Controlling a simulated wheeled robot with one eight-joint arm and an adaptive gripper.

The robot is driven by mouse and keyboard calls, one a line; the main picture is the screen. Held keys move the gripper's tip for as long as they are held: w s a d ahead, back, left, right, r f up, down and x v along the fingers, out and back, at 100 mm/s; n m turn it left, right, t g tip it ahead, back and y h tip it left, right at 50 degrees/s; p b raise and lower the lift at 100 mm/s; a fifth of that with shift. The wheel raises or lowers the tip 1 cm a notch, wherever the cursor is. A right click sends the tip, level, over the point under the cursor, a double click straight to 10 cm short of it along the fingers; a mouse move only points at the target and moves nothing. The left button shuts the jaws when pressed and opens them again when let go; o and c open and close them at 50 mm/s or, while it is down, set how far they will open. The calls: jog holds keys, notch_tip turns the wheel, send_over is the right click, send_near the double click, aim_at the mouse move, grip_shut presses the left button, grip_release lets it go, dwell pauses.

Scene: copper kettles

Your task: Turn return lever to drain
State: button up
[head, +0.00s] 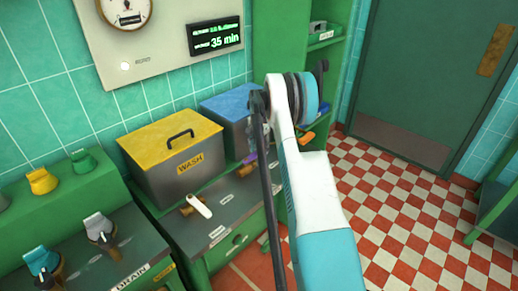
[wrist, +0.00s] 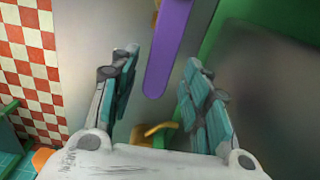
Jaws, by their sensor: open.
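A purple lever (wrist: 170,50) runs down between the two teal-padded fingers of my gripper (wrist: 161,60) in the wrist view. The fingers are spread, with a gap on both sides of the lever. In the head view only a small part of the purple lever (head: 249,158) shows, beside my arm. My arm hides the gripper there. A white lever (head: 201,207) on a brass fitting sits on the counter in front of the wash tank. A DRAIN label (head: 131,278) is on the left counter's front edge. I cannot read which lever is marked return.
A yellow-lidded WASH tank (head: 172,160) and a blue-lidded tank (head: 228,112) stand at the wall. A yellow-ochre handle (wrist: 152,132) shows below the purple lever. Grey and teal knobs (head: 98,228) stand at left. The checkered floor (head: 400,205) at right is clear.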

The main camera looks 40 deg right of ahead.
notch_tip(320, 180, up, 12)
dwell(0.5)
dwell(0.4)
